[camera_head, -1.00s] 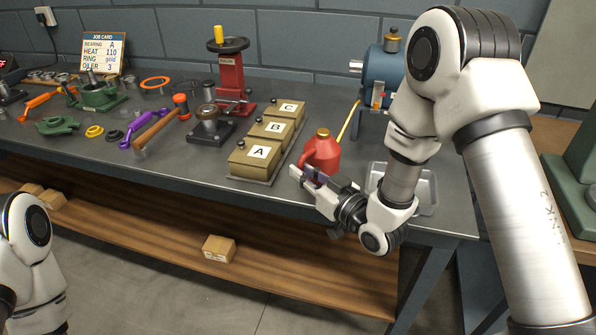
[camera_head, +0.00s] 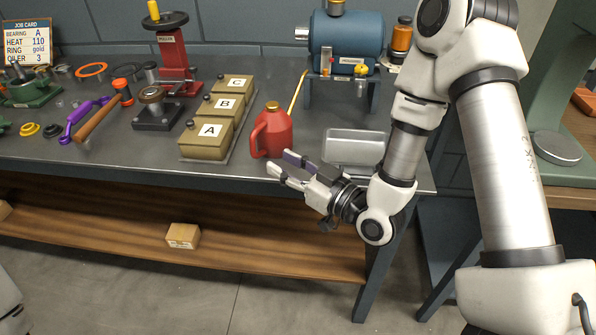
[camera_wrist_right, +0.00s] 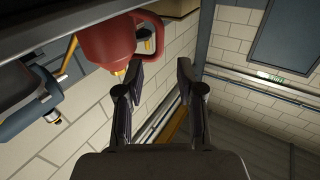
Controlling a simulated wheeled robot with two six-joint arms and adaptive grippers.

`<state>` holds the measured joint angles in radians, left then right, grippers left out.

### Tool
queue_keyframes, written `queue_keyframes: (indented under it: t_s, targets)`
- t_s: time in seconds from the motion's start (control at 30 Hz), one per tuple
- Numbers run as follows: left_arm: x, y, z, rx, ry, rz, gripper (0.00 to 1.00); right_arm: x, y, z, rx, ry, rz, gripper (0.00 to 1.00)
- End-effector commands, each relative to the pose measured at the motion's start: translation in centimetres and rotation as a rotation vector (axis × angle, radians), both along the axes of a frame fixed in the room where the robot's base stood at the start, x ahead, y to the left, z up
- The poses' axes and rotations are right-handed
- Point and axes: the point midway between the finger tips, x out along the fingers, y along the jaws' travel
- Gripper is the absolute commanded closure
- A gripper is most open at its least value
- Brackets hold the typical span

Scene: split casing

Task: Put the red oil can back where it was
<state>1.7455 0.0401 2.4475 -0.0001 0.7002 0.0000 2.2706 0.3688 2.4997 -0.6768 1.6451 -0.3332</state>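The red oil can (camera_head: 271,132), with a brass cap and a long yellow spout, stands upright on the bench near its front edge, right of the lettered boxes. It also shows, tilted by the camera angle, at the top of the right wrist view (camera_wrist_right: 104,40). My right gripper (camera_head: 278,162) is open and empty, with its fingertips just in front of and below the can. In the wrist view the two fingers (camera_wrist_right: 160,78) are spread, and the can lies beside the left finger, not between them. My left gripper is out of view.
Boxes A, B and C (camera_head: 206,141) stand left of the can. A metal tray (camera_head: 354,149) is close on its right, and a blue tank on a stand (camera_head: 346,40) is behind. The bench's front edge (camera_head: 120,166) is near my right gripper.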

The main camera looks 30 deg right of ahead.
Motion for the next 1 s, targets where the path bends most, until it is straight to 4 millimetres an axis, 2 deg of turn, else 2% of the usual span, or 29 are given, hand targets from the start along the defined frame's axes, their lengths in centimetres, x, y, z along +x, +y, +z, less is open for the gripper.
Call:
queue_keyframes:
  t_s: [0.03, 0.2, 0.47, 0.53, 0.57, 0.67, 0.7, 0.77, 0.8, 0.83, 0.9, 1.0]
  targets:
    - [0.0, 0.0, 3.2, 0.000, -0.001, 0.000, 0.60, -0.7, -0.3, 1.3, 0.000, 0.012, -0.001, 0.63]
    - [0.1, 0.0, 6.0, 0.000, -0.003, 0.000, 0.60, -2.8, -1.2, 0.9, -0.001, 0.009, -0.001, 0.63]
    - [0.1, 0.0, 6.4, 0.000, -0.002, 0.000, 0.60, -3.8, -1.6, 0.1, -0.005, 0.006, 0.001, 0.63]
    - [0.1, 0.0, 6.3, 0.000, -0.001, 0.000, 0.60, -3.9, -1.3, -1.1, -0.018, 0.050, 0.009, 0.63]
    - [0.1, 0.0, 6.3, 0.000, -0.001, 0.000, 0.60, -4.0, -1.0, -2.2, -0.030, 0.094, 0.014, 0.63]
    - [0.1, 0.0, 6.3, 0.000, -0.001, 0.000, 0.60, -5.5, -0.1, -8.7, -0.098, 0.365, 0.031, 0.63]
    - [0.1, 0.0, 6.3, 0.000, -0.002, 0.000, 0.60, -6.9, 0.1, -12.3, -0.132, 0.520, 0.026, 0.63]
    - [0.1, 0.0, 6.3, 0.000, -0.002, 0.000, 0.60, -10.1, -0.2, -17.5, -0.183, 0.776, -0.006, 0.63]
    - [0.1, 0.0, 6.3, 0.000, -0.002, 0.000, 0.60, -12.7, -0.6, -20.5, -0.212, 0.948, -0.044, 0.63]
    - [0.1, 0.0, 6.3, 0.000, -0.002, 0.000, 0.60, -14.8, -1.1, -22.4, -0.233, 1.069, -0.080, 0.63]
    - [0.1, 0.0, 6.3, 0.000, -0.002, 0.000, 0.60, -19.5, -2.1, -25.4, -0.269, 1.311, -0.176, 0.63]
    - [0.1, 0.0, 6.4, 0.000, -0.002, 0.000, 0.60, -23.9, -3.1, -27.0, -0.292, 1.519, -0.294, 0.63]
